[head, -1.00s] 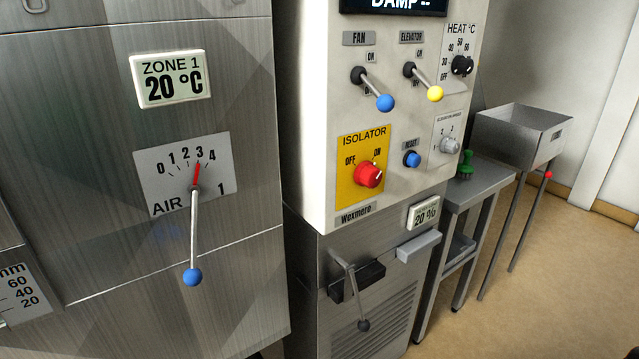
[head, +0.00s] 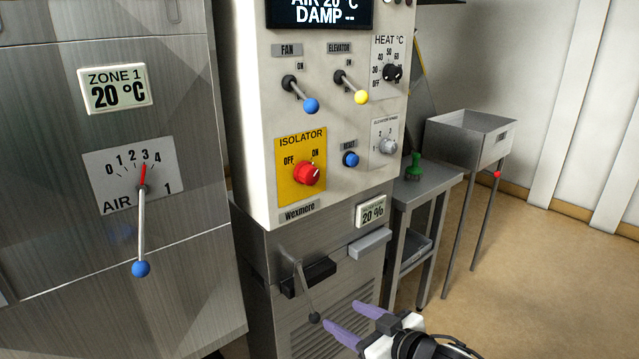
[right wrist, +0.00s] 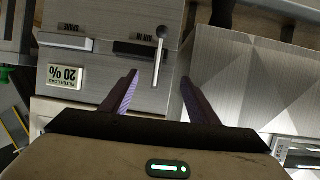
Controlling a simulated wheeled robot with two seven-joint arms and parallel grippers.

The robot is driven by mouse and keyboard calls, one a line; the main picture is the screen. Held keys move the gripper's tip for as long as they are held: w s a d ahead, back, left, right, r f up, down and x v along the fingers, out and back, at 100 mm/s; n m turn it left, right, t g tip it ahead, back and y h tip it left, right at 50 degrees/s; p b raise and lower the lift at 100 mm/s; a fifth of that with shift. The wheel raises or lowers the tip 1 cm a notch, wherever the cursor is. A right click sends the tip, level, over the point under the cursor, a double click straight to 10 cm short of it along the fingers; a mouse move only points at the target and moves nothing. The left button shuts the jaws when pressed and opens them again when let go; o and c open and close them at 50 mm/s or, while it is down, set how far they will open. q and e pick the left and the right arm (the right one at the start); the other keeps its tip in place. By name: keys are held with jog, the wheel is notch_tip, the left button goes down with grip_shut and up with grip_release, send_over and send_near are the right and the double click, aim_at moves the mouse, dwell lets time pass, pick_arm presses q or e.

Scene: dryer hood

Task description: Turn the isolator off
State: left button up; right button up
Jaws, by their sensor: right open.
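The isolator knob (head: 308,173) is a red round knob on a yellow plate (head: 290,190) marked OFF and ON, on the front of the white control panel (head: 262,120). Its white mark points up and right, toward ON. My right gripper (head: 348,322) is in the lower middle of the head view, below the panel, with two purple fingers apart and nothing between them. In the right wrist view, the open fingers (right wrist: 155,88) stand before the grey cabinet (right wrist: 110,75), on either side of its lever. My left gripper is not in view.
Fan lever (head: 299,92), elevator lever (head: 350,86) and blue reset button (head: 350,159) stick out near the isolator. A lever with a dark ball (head: 314,317) hangs below. The steel air panel (head: 60,230) stands left; a side table (head: 428,178) stands right.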

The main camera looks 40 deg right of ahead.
jog(key=w+d+r+t, duration=0.1)
jog(key=w+d+r, duration=0.15)
jog(key=r, duration=0.45)
jog(key=w+d+r+t, duration=0.2)
jog(key=w+r, duration=0.1)
jog(key=r, duration=0.5)
jog(key=t+y, duration=0.1)
send_near(313, 178)
jog(key=w, duration=0.7)
jog(key=shift+a+p, duration=0.25)
jog(key=shift+p, duration=0.1)
jog(key=shift+w+a+f, duration=0.1)
jog(key=shift+w+f, duration=0.05)
jog(key=shift+w, duration=0.9)
jog(key=c, duration=1)
jog(key=shift+c, duration=0.2)
